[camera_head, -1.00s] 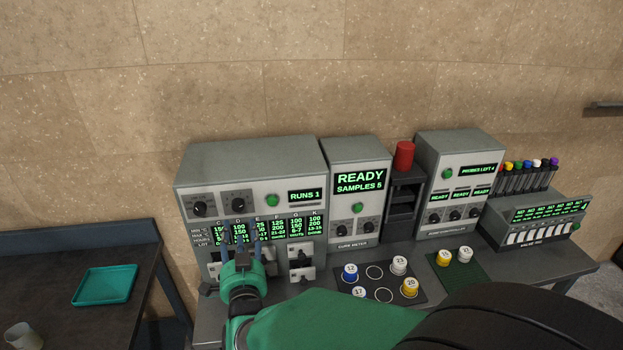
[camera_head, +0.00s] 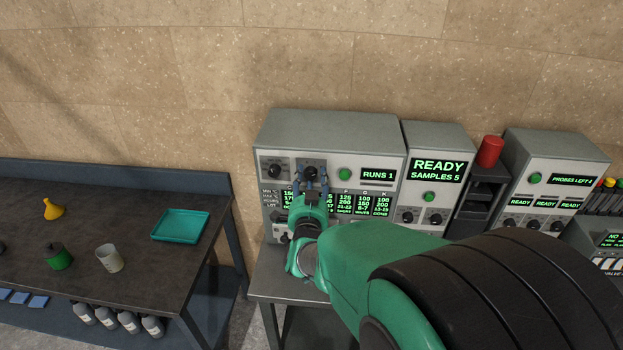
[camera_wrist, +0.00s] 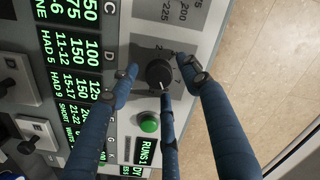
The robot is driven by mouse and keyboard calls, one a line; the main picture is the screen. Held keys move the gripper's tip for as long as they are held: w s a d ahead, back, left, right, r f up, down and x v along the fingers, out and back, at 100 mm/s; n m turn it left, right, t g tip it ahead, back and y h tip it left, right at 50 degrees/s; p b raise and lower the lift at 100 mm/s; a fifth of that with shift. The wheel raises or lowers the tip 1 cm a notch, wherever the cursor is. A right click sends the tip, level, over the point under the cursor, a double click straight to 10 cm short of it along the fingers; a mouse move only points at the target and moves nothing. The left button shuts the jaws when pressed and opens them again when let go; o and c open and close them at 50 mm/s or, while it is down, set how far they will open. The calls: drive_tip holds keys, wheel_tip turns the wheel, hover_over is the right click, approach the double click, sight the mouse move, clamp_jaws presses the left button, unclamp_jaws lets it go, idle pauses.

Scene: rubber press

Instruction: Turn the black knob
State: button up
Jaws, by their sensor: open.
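A round black knob (camera_wrist: 158,73) with a white pointer line sits on a dark dial plate with numbers, on the left grey machine's front. It also shows in the head view (camera_head: 310,172). My gripper (camera_wrist: 157,80) is open, with its blue fingers spread on either side of the knob and a further finger beside it. Whether any finger touches the knob I cannot tell. In the head view my gripper (camera_head: 311,183) is in front of this knob. A second black knob (camera_head: 275,170) is to its left on the same panel.
A green button (camera_wrist: 148,122) and the RUNS 1 display (camera_head: 378,175) are close to the knob. Lit green columns (camera_wrist: 92,70) are beneath the dials. Another machine (camera_head: 436,165) stands to the right. A dark table (camera_head: 130,230) with a teal tray (camera_head: 181,225) is at left.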

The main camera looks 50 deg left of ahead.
drive_tip(key=c, duration=1.1)
drive_tip(key=shift+r+n+b, duration=0.1)
drive_tip(key=shift+n+b, duration=0.2)
drive_tip(key=shift+n, duration=0.1)
drive_tip(key=n+b, duration=0.1)
drive_tip(key=n, duration=0.2)
drive_tip(key=shift+a, duration=0.1)
drive_tip(key=shift+r+n+h, duration=0.2)
drive_tip(key=shift+n+h, duration=0.1)
drive_tip(key=shift+n, duration=1.7)
drive_tip(key=shift+s, duration=0.1)
drive_tip(key=o, duration=1.1)
drive_tip(key=shift+f, duration=0.1)
